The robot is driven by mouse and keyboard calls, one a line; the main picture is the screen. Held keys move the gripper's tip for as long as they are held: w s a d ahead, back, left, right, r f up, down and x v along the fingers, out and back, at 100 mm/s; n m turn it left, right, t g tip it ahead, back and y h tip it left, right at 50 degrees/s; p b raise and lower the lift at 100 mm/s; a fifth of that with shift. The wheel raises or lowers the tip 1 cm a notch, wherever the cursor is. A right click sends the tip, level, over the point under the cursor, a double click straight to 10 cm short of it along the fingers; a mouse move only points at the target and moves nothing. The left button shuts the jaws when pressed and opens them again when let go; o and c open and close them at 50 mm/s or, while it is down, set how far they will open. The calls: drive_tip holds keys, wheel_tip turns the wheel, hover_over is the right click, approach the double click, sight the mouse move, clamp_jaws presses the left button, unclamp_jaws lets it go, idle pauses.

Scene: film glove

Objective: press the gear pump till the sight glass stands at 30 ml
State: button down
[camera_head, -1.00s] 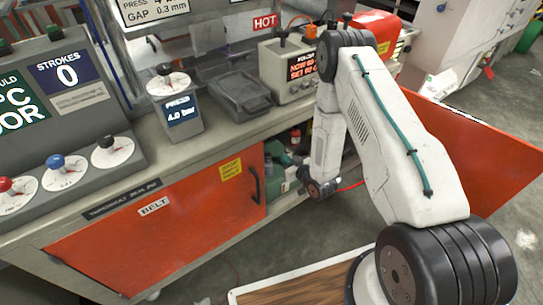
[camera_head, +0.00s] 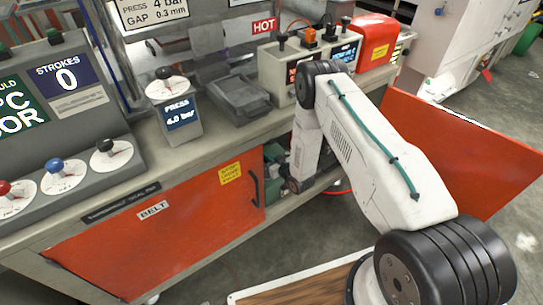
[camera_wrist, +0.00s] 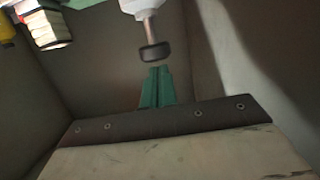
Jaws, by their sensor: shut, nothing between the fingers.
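My gripper (camera_wrist: 157,70) shows in the wrist view as two green fingers, shut together with nothing between them. Just beyond the fingertips is a black knob (camera_wrist: 155,53) on a short metal stem under a white body (camera_wrist: 140,8). It looks like a plunger, perhaps the gear pump's; I cannot tell whether the fingertips touch it. In the head view my wrist is at the open cabinet below the bench, and the gripper itself is hidden. A green object (camera_head: 275,152) shows partly inside that cabinet. I cannot make out a sight glass or its level.
Grey cabinet walls (camera_wrist: 105,65) close around the gripper. In the head view, an orange door (camera_head: 455,150) stands open at right, and the orange BELT panel (camera_head: 165,235) is left of the opening.

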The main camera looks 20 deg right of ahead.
drive_tip(key=shift+f, duration=0.1)
drive_tip(key=shift+f, duration=1.2)
drive_tip(key=s+d+r, duration=0.3)
drive_tip(key=s+r, duration=0.3)
drive_tip(key=s, duration=0.3)
drive_tip(key=shift+r, duration=0.3)
drive_tip(key=shift+s, duration=0.1)
